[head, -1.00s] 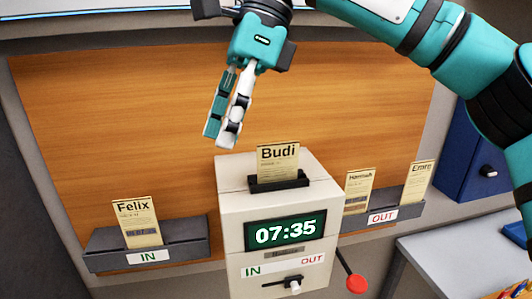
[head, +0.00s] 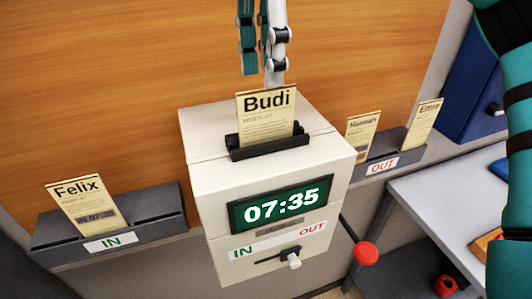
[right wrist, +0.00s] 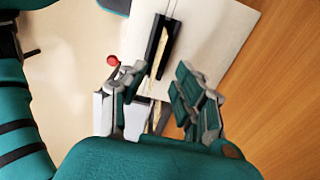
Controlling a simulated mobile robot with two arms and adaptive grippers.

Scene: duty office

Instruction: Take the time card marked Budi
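The cream time card marked Budi (head: 265,118) stands upright in the black slot (head: 270,148) on top of the time clock (head: 205,140). My right gripper (head: 262,68) points down just above and behind the card's top edge in the head view. Its fingers are apart. In the right wrist view the right gripper (right wrist: 152,105) is open over the clock top, with the black slot (right wrist: 158,45) beyond its fingertips. A thin tan strip, seemingly the card edge-on, shows between the fingers. I cannot tell whether a finger touches it. My left gripper is not in view.
A Felix card (head: 80,205) stands in the IN rack (head: 155,205) at left. Hannah (head: 360,132) and Emre (head: 424,122) cards stand in the OUT rack (head: 383,150) at right. A red-knobbed lever (head: 366,253) sticks out beside the clock. A blue cabinet (head: 470,90) is at far right.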

